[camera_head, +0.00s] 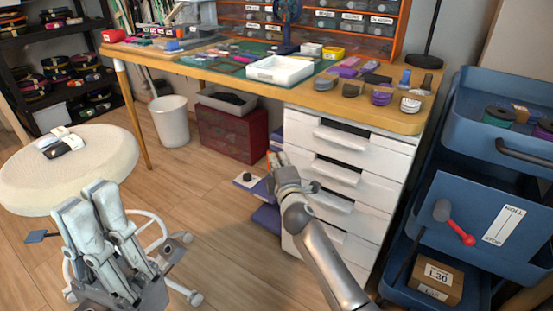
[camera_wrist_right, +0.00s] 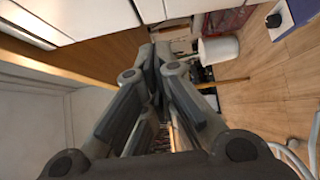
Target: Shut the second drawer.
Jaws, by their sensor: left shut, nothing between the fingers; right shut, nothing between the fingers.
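The white drawer unit (camera_head: 385,190) stands under the right end of the desk, with several drawers stacked one above another. My right gripper (camera_head: 274,158) is shut and empty, just left of the unit's front. It also shows in the right wrist view (camera_wrist_right: 153,55), with white and brown panels beside it. My left gripper (camera_head: 88,195) is shut and empty, beside the round stool.
The cream stool (camera_head: 95,160) is at the left. The blue cart (camera_head: 500,215) stands close on the right of the drawer unit. A dark red box (camera_head: 228,132) and a white bin (camera_head: 170,122) are under the desk. The floor between is mostly free.

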